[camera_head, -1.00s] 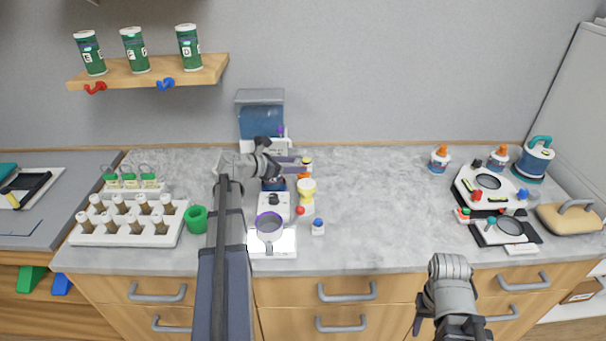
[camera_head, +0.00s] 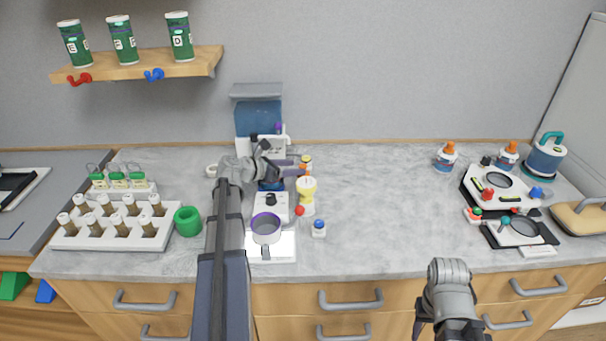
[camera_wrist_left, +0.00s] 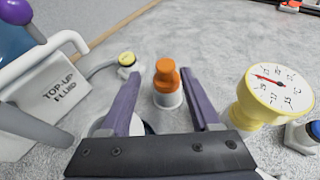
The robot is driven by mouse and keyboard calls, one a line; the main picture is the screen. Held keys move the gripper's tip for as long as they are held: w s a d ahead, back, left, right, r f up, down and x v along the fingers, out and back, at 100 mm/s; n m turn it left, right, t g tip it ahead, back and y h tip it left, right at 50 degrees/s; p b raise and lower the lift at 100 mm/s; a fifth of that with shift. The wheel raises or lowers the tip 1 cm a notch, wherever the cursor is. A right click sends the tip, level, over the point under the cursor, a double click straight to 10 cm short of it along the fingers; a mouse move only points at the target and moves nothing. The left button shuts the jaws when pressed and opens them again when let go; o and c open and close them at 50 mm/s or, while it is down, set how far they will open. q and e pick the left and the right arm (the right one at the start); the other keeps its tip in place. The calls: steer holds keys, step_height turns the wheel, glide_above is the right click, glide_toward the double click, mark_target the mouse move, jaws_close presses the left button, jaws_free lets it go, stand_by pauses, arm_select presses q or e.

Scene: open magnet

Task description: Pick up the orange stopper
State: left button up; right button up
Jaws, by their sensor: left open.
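The orange stopper (camera_wrist_left: 166,76) sits upright on a short white base in the left wrist view. It has a rounded knob top and stands just ahead of and between my left gripper's fingers (camera_wrist_left: 160,74), which are spread apart and empty. In the head view the stopper (camera_head: 303,168) is small and partly hidden, right at the tips of my left gripper (camera_head: 291,167). I cannot tell whether a finger touches it. A grey part of my right arm shows at the bottom right of the head view, but its jaws do not show.
A yellow dial gauge (camera_wrist_left: 264,100) stands close on the stopper's right. A white top-up fluid container (camera_wrist_left: 50,95) stands on the left, with a small yellow-capped fitting (camera_wrist_left: 127,60) behind. A grey pot (camera_head: 266,229) is nearer the front. The counter's middle right (camera_head: 380,205) is clear.

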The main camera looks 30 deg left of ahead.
arm_select(q)
steer(key=shift+x, duration=1.05)
steer(key=shift+d+b+x, duration=0.2)
steer(key=shift+b+x, duration=0.35)
steer(key=shift+x, duration=0.55)
steer(key=shift+d+b+x, duration=0.2)
steer(key=shift+b+x, duration=0.35)
steer(key=shift+x, duration=0.55)
steer(key=shift+w+d+f, duration=0.15)
steer(key=shift+w, duration=0.05)
steer(key=shift+s, duration=0.1)
steer(key=shift+c, duration=0.2)
jaws_close()
